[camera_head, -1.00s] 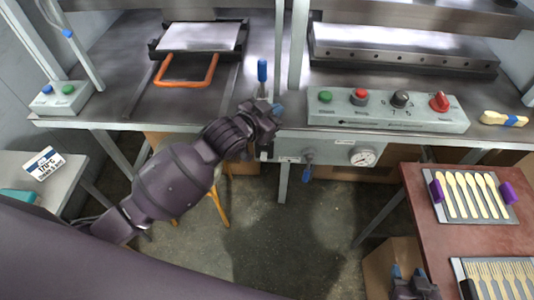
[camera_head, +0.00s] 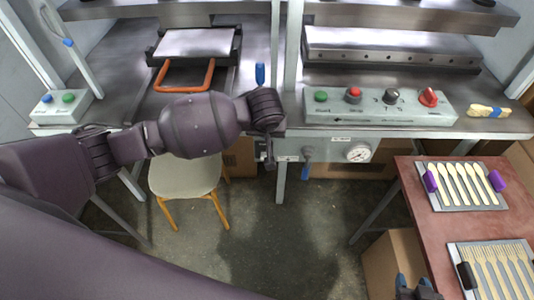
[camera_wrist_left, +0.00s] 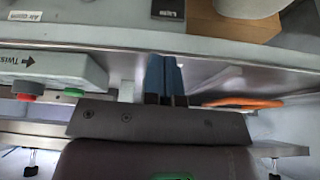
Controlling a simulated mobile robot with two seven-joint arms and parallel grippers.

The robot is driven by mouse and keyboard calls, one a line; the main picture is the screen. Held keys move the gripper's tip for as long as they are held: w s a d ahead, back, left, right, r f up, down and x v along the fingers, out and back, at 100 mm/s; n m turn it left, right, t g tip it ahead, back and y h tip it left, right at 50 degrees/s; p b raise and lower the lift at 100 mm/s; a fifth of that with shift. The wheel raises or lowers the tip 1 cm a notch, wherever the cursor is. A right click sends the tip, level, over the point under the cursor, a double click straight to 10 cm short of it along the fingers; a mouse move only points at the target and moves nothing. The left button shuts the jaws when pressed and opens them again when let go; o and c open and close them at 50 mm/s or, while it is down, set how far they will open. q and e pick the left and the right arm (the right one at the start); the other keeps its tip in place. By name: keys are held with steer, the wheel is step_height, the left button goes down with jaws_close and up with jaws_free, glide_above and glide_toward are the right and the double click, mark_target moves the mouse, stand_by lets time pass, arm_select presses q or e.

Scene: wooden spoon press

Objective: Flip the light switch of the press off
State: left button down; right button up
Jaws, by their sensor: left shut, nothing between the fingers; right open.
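The grey press panel (camera_head: 330,150) runs along the bench front. In the left wrist view, a dark label that seems to read "Light" (camera_wrist_left: 168,8) is cut by the top edge; I cannot make out the switch itself. My left gripper (camera_head: 270,156) hangs at the bench's front edge, left of a blue-handled valve, and covers part of the panel. In the left wrist view its blue fingers (camera_wrist_left: 166,78) are shut and empty, pointing towards the label. My right gripper (camera_head: 413,286) is open at the bottom edge, far from the panel.
The control box (camera_head: 380,107) with buttons and knobs stands on the bench. The blue-handled valve (camera_head: 306,163) and a gauge (camera_head: 358,153) are right of my left gripper. A chair (camera_head: 185,177) stands below. A red-brown table (camera_head: 425,222) holds spoon and fork trays.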

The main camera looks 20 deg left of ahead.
arm_select(q)
steer(key=shift+s+a+n, duration=0.1)
steer(key=shift+a+n, duration=0.05)
steer(key=shift+n, duration=0.35)
arm_select(e)
steer(key=shift+w+r, duration=0.15)
steer(key=shift+w, duration=0.2)
arm_select(q)
steer(key=shift+f, duration=0.1)
steer(key=b, duration=0.2)
glide_above(264, 156)
steer(key=f, duration=0.9)
steer(key=shift+d+f, duration=0.2)
steer(key=shift+d, duration=0.05)
steer(key=shift+s+d+f+b, duration=0.1)
steer(key=shift+s+f+b, duration=0.05)
steer(key=shift+f, duration=0.35)
steer(key=shift+s+d+f+b, duration=0.1)
steer(key=shift+f+b, duration=0.05)
steer(key=shift+f, duration=0.3)
steer(key=shift+s+f, duration=0.25)
steer(key=shift+f, duration=0.4)
arm_select(e)
steer(key=f, duration=0.3)
steer(key=shift+s+f, duration=0.35)
steer(key=shift+s, duration=0.05)
steer(key=shift+s+r, duration=0.1)
steer(key=shift+s, duration=0.25)
